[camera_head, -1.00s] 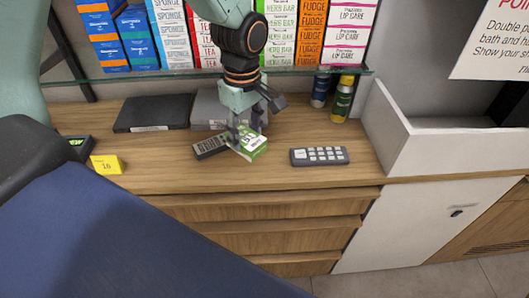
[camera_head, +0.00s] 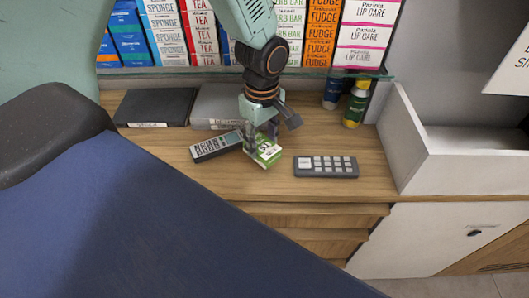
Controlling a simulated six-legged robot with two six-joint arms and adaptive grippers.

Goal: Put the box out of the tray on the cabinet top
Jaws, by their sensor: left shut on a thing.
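A small green and white box (camera_head: 266,153) is on or just above the wooden cabinet top (camera_head: 230,180), slightly tilted in the picture. I cannot tell if its whole underside touches the wood. My left gripper (camera_head: 262,136) points down from above and is shut on the box, hiding part of its back side. No tray that I can name with certainty shows; an open white bin (camera_head: 440,165) stands at the right end of the cabinet top. My right gripper is not in view.
A dark remote (camera_head: 215,146) lies close left of the box and a grey keypad (camera_head: 326,167) to its right. Behind are a black flat case (camera_head: 153,107), a grey case (camera_head: 215,105), two bottles (camera_head: 355,104) and a glass shelf (camera_head: 180,71) of packages.

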